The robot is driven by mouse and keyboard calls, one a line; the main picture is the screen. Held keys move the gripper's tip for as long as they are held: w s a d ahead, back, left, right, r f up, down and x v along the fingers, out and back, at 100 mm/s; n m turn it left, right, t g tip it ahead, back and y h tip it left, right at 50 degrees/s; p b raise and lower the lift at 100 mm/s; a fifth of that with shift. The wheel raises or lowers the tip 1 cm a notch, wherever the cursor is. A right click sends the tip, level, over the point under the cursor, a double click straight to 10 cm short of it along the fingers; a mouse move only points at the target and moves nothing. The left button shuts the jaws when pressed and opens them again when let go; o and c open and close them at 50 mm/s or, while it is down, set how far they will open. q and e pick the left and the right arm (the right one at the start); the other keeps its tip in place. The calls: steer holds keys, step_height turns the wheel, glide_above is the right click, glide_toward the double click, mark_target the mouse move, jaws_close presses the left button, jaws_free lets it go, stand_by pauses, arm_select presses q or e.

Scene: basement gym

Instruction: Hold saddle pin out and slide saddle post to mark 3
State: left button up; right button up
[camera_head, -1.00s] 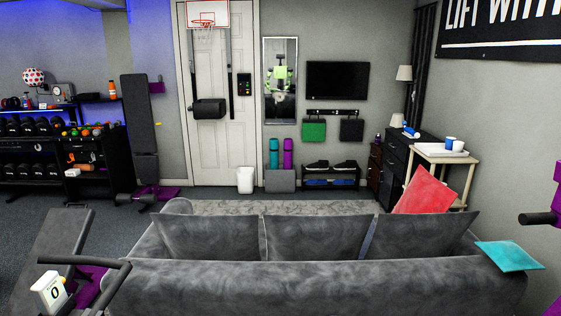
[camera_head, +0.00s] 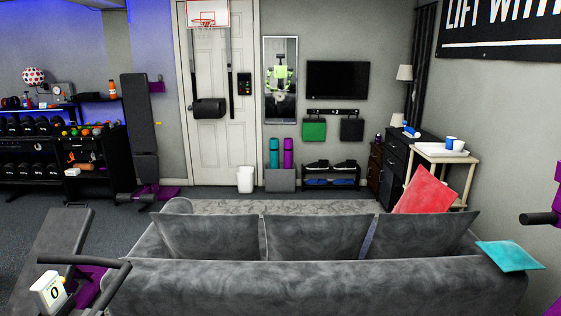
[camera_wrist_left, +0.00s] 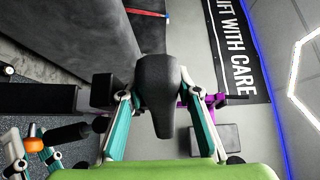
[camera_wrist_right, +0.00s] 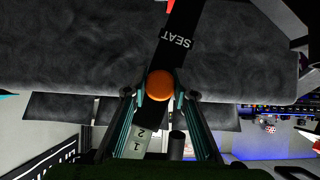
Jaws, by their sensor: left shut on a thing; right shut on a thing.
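The black saddle (camera_wrist_left: 160,90) is in the middle of the left wrist view, with its narrow end towards the camera. My left gripper (camera_wrist_left: 158,97) has one finger on each side of it and is shut on it. In the right wrist view the saddle pin shows as a round orange knob (camera_wrist_right: 159,85). My right gripper (camera_wrist_right: 157,95) is shut on this knob. The black post tube (camera_wrist_right: 178,38) bears the word SEAT. A pale scale (camera_wrist_right: 137,142) below the knob shows marks 1 and 2. Mark 3 is not visible, and I cannot tell how far the pin is out.
A grey sofa (camera_head: 330,284) fills the front of the head view. A handlebar (camera_head: 100,262) and a small counter reading 0 (camera_head: 49,292) are at lower left. Dumbbell racks (camera_head: 90,160) stand at far left.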

arm_select(q)
steer(key=shift+w+d+r, duration=0.1)
steer(key=shift+d+r, duration=0.1)
steer(key=shift+r, duration=0.5)
steer(key=shift+d+r, duration=0.25)
steer(key=shift+r, duration=0.5)
steer(key=shift+w+d+r, duration=0.1)
steer(key=shift+d+r, duration=0.1)
steer(key=shift+r, duration=0.5)
arm_select(e)
steer(key=shift+s+f, duration=0.2)
steer(key=shift+s, duration=0.1)
arm_select(q)
steer(key=shift+a+f, duration=0.3)
steer(key=shift+f, duration=0.35)
arm_select(e)
steer(key=shift+w, duration=0.65)
arm_select(q)
steer(key=shift+r, duration=0.1)
arm_select(e)
steer(key=o, duration=1.7)
steer(key=shift+o, duration=1)
steer(key=shift+w+r, duration=0.15)
